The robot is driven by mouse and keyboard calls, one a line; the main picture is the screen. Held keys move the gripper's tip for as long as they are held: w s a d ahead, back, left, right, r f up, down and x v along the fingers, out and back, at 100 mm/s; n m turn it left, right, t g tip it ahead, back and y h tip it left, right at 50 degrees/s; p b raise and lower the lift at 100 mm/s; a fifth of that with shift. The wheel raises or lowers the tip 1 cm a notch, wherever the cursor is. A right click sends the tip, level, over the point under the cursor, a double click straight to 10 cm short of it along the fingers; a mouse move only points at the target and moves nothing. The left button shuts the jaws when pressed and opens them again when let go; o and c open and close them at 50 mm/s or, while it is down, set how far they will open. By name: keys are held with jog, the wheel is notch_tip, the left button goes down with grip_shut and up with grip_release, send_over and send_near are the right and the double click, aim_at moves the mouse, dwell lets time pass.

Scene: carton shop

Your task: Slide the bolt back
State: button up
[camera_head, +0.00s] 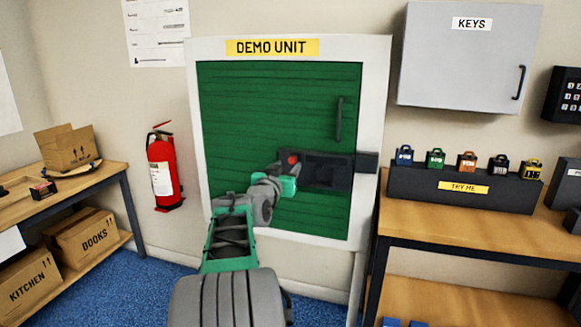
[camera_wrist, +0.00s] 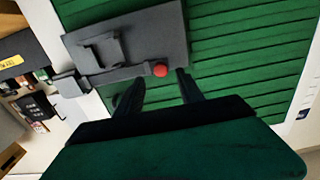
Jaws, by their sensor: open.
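The bolt (camera_head: 325,170) is a dark grey plate on the right side of the green door (camera_head: 265,110), with a red knob (camera_head: 293,160) at its left end. In the wrist view the bar (camera_wrist: 118,76) runs from the red knob (camera_wrist: 161,70) toward the dark keeper (camera_wrist: 70,86) on the frame. Whether the bar's tip sits inside the keeper is unclear. My gripper (camera_head: 288,172) is at the knob. In the wrist view its two fingers (camera_wrist: 160,77) are apart, one on each side of the knob, with visible gaps. The knob is not gripped.
The door has a dark vertical handle (camera_head: 339,118) above the bolt. A white frame (camera_head: 375,90) surrounds the door. A bench (camera_head: 480,225) with a row of padlocks stands close on the right. A fire extinguisher (camera_head: 163,170) hangs left of the door.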

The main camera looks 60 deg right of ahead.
aim_at(292, 161)
jog(key=d, duration=0.3)
jog(key=w+d, duration=0.1)
jog(key=d, duration=0.1)
jog(key=shift+a, duration=0.1)
jog(key=shift+c, duration=0.2)
grip_shut()
dwell(1.0)
